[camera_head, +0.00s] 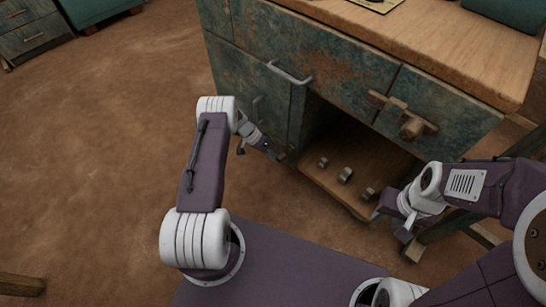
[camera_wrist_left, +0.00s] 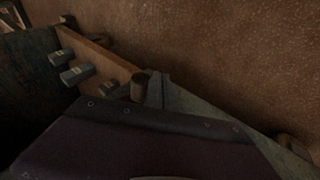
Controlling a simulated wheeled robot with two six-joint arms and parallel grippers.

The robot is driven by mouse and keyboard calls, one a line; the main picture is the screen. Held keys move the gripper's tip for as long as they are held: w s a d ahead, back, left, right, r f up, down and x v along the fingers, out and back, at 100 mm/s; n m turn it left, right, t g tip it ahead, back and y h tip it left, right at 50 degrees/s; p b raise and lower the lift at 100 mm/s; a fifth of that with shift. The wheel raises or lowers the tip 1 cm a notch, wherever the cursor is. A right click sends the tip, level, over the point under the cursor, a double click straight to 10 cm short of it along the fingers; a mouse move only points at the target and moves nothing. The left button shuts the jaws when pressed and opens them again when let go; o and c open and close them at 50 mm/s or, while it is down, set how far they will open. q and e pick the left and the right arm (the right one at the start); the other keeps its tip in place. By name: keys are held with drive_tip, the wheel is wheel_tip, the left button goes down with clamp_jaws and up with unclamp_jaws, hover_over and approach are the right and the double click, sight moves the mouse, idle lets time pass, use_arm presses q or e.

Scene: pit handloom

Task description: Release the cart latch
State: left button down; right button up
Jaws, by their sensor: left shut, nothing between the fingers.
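A wooden latch (camera_head: 405,117), a bar with a thick knob, is fixed across the weathered blue-green front of the cart (camera_head: 450,112). My left gripper (camera_head: 279,155) is shut and empty, low by the left edge of the open compartment, left of and below the latch and apart from it. My right gripper (camera_head: 404,234) is below the latch, near the right end of the lower shelf, and apart from the latch. Its fingers are too small and partly hidden to read. The latch cannot be made out in the left wrist view.
A lower shelf (camera_head: 342,196) juts out with several small metal blocks, which also show in the left wrist view (camera_wrist_left: 77,75). A metal handle (camera_head: 289,74) sticks out of the cart front. Wooden legs stand at the right.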

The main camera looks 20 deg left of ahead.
use_arm(q)
drive_tip(key=shift+r+p, duration=0.6)
drive_tip(key=shift+r, duration=0.2)
drive_tip(key=p+v, duration=0.3)
drive_tip(key=v, duration=0.5)
drive_tip(key=shift+a+p, duration=0.4)
drive_tip(key=shift+r, duration=0.1)
